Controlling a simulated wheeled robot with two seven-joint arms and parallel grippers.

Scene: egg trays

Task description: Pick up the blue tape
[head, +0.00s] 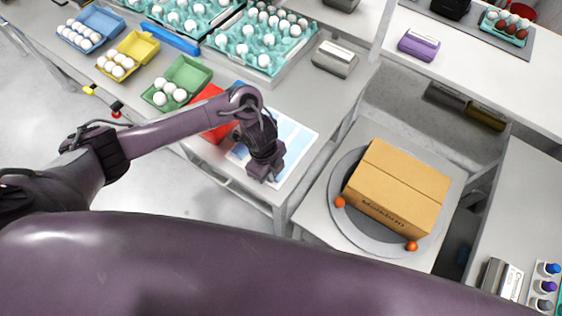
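My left gripper (264,172) hangs over a white and light-blue sheet (298,136) near the table's front edge. Its fingers are small and dark, and I cannot tell whether they are open or shut. No roll of tape shows clearly. A long blue bar (172,39) lies on the table between the egg cartons and the teal trays, up and left of the gripper. A small blue patch (242,85) shows behind my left arm's wrist, mostly hidden. I cannot tell whether either is the blue tape. My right gripper is not in view.
Blue (98,20), yellow (138,43) and green (190,72) egg cartons and teal egg trays (283,60) stand on the table. A red object (212,133) lies partly under my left arm. A cardboard box (398,186) rests on a grey disc (343,218).

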